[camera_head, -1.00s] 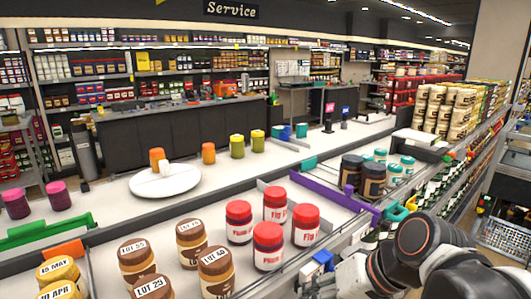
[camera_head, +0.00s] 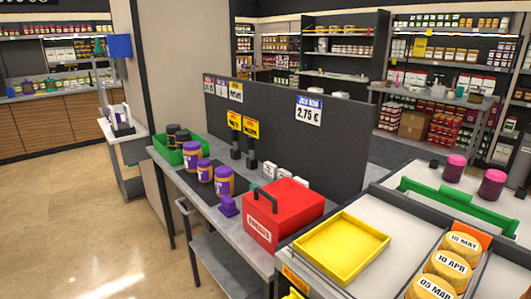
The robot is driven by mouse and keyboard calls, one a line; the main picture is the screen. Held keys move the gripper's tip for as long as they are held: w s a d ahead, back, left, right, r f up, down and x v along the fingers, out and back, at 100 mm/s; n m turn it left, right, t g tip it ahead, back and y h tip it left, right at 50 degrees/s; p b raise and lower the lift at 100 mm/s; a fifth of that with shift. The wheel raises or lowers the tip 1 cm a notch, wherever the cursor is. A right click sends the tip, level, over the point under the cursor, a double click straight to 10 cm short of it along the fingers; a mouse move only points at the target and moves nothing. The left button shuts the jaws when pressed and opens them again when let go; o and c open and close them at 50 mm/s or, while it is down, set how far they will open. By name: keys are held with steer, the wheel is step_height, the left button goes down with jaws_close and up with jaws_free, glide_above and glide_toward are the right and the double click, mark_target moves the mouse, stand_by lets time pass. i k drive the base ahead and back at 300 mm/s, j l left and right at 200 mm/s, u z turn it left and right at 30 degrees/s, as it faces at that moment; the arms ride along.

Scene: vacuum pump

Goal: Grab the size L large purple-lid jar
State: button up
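Three jars with purple lids and brownish-orange bodies stand upright in a row on a grey counter in the head view. The rear one (camera_head: 191,155) is beside a green crate, the middle one (camera_head: 205,172) is in front of it, and the front one (camera_head: 224,184) looks largest in the picture. Their size markings are too small to read. A small purple object (camera_head: 229,207) sits just in front of the front jar. My gripper is not in view.
The green crate (camera_head: 172,156) holds dark-lidded jars. A red box (camera_head: 283,213) with a black handle and a yellow tray (camera_head: 341,250) are to the right. A dark panel (camera_head: 270,135) stands behind the jars. The floor (camera_head: 110,230) at left is clear.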

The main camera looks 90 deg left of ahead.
mark_target(192, 150)
steer(key=u, duration=3.45)
steer(key=i+j, duration=0.1)
steer(key=i, duration=0.2)
steer(key=i+j+z, duration=0.1)
steer(key=i, duration=0.2)
